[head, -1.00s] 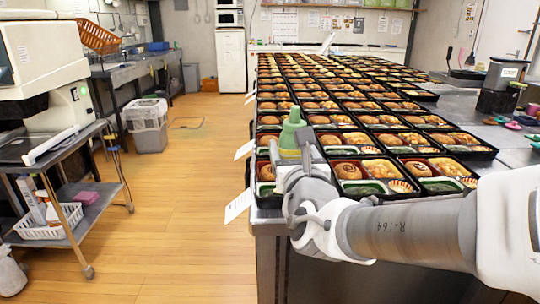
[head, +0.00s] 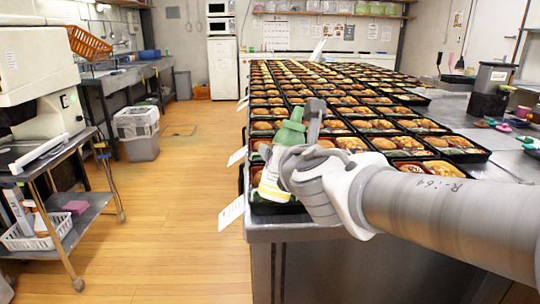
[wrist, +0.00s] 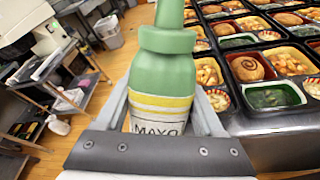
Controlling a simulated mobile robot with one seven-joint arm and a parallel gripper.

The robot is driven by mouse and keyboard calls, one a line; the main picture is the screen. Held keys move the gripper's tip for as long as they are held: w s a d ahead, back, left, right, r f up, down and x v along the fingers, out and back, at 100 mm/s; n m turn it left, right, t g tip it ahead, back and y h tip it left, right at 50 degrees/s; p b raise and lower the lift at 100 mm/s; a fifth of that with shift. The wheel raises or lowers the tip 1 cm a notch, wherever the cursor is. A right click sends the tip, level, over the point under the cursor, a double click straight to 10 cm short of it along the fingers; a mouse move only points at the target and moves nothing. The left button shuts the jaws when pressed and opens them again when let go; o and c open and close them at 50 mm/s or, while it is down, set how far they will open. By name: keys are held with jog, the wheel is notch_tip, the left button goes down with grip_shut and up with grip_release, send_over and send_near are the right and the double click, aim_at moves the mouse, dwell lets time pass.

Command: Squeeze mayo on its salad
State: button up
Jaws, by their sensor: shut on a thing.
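My gripper (head: 298,158) is shut on the mayo bottle (head: 271,187), which has a white body, a yellow band and a green top. The bottle leans in the head view, its green nozzle up and to the right and its base low on the left. In the wrist view the bottle (wrist: 162,98) stands between the two fingers with its MAYO label facing the camera. The salad (wrist: 273,97) is the green filling in a tray compartment, right of the bottle in the wrist view. My gripper hides part of the nearest trays in the head view.
Rows of black bento trays (head: 468,158) cover the steel table. A dark container (head: 488,103) and small colourful items stand on the right. A cart with a white basket (head: 35,236) is at the left.

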jog(key=shift+s+r+p, duration=0.1)
jog(key=shift+r+p, duration=0.15)
jog(key=shift+p, duration=0.1)
jog(key=shift+a+m+g+p, duration=0.1)
jog(key=shift+m+g+p, duration=0.2)
jog(key=shift+m+g, duration=0.15)
